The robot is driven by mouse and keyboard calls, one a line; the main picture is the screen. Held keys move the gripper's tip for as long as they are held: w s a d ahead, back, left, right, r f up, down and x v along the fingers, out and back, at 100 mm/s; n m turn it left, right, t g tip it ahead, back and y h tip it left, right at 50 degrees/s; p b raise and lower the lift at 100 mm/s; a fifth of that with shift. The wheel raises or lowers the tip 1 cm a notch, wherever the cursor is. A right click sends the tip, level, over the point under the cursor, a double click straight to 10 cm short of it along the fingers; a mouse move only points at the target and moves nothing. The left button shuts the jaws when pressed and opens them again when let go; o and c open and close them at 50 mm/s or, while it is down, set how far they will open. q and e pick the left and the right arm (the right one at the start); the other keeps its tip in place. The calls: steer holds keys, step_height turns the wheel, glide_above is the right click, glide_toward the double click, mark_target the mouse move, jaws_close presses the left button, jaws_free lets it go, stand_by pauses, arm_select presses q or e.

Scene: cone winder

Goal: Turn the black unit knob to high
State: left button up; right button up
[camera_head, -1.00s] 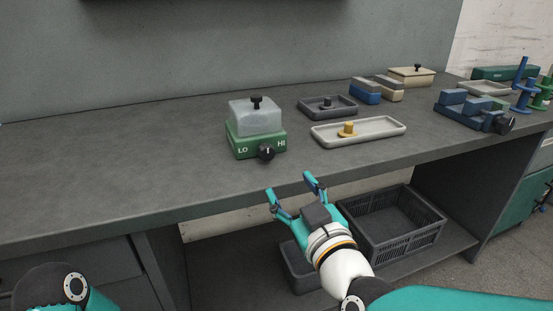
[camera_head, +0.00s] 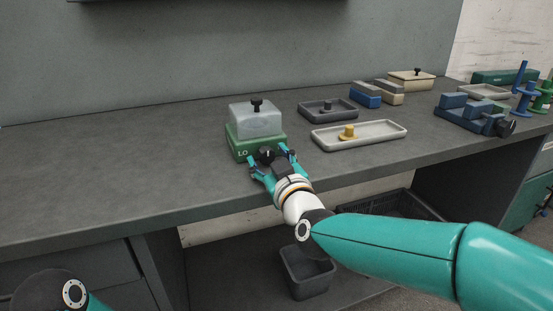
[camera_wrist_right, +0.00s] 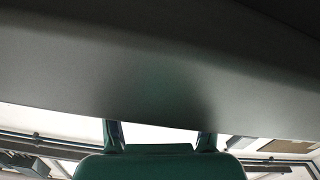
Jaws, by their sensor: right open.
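The green unit (camera_head: 238,148) stands on the bench, with a clear cover on top and a "LO" label at the left of its front. Its black knob (camera_head: 266,154) is on the front face. The "HI" label is hidden behind my right gripper. My right gripper (camera_head: 270,158) is open, with one finger on each side of the knob; I cannot tell whether they touch it. The knob's pointer is too small to read now. In the right wrist view the two fingers (camera_wrist_right: 160,138) are apart and the knob is not visible. My left gripper is not in view.
A grey tray (camera_head: 388,134) with a yellow piece and a dark tray (camera_head: 312,112) lie right of the unit. A blue device (camera_head: 470,117) stands farther right. The bench left of the unit is clear. A dark bin (camera_head: 308,275) is below the bench.

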steer(key=c, duration=1.2)
steer(key=shift+o, duration=0.2)
steer(key=shift+d, duration=0.35)
steer(key=shift+a+r, duration=0.2)
